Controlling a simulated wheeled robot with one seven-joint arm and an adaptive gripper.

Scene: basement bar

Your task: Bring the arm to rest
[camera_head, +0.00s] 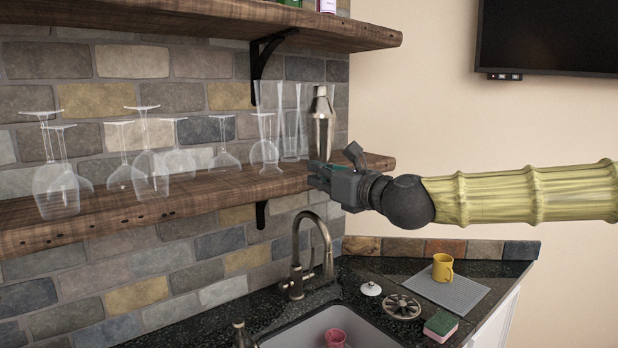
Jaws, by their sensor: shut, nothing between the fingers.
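My gripper (318,176) is at the end of my arm, which reaches in from the right edge. The gripper is beside the right end of the lower wooden shelf (120,213), just in front of a metal shaker (321,122) that stands upright there. The picture does not show clearly whether gripper and shelf edge touch. The fingers look small and closed, with no object seen between them.
Upside-down stemmed glasses (150,172) and tall clear glasses (268,130) crowd the lower shelf. An upper shelf (200,20) hangs above. Below are a faucet (298,262), a sink holding a pink cup (335,338), a yellow mug (442,268) and a sponge (440,325).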

